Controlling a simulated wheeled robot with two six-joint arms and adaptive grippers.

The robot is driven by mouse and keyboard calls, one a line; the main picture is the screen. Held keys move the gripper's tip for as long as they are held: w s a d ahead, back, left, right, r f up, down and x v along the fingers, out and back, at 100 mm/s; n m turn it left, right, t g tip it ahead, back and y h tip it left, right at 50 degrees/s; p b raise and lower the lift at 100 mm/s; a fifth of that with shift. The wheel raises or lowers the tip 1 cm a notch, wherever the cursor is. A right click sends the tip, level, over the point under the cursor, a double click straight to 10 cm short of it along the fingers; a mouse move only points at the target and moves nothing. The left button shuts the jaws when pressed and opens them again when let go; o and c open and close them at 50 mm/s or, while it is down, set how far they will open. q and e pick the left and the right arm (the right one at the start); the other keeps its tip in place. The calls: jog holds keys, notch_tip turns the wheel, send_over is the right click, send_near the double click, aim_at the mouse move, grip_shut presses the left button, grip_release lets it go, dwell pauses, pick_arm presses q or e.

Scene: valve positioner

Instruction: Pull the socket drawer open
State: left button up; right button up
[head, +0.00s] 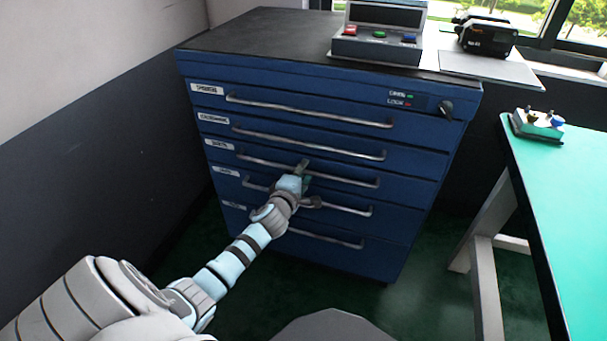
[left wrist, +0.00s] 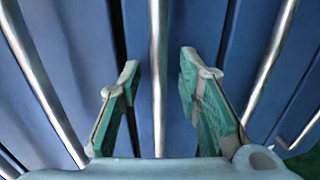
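The blue cabinet's third drawer from the top (head: 404,190) has a small white label (head: 220,144) that seems to read "sockets". It looks closed, flush with the drawers around it. Its long metal handle (head: 345,178) runs across the front. My left gripper (head: 304,170) is at the middle of this handle. In the left wrist view the green-padded fingers (left wrist: 158,82) are open, with a metal bar (left wrist: 157,40) running between them and a gap on each side. How deep the bar sits between them is hard to tell. My right gripper is not in view.
Similar handles lie above (head: 310,143) and below (head: 345,209) this one. A control box with coloured buttons (head: 380,45) stands on the cabinet's dark top. A green-topped table (head: 565,200) is at the right. The dark green floor before the cabinet looks clear beside my arm.

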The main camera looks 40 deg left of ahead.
pick_arm(q)
jog(key=shift+w+a, duration=0.1)
jog(key=shift+w, duration=0.2)
grip_shut()
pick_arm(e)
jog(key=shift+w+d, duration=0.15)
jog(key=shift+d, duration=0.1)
